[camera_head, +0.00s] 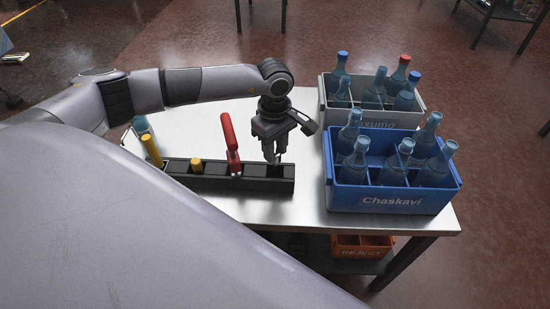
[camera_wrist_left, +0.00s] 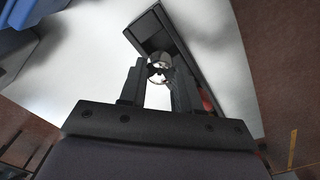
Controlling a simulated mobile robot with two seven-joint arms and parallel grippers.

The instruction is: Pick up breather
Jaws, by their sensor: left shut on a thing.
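My left gripper (camera_head: 273,155) points down over the right end of a black compartment rack (camera_head: 222,184) on the metal table. In the left wrist view, its two fingers (camera_wrist_left: 158,78) are closed around a small shiny, silver, rounded piece, which I take to be the breather (camera_wrist_left: 158,67). The rack's end (camera_wrist_left: 152,32) shows just beyond it. In the head view the fingers mostly hide the piece, and I cannot tell whether it is clear of its compartment. My right gripper is not in view.
A red-handled tool (camera_head: 230,140) stands in the rack left of my gripper, with yellow-capped items (camera_head: 196,165) further left. A blue Chaskavi crate (camera_head: 390,200) and a grey crate (camera_head: 375,118) with bottles stand right. An orange bin (camera_head: 362,246) is below. Table behind the rack is clear.

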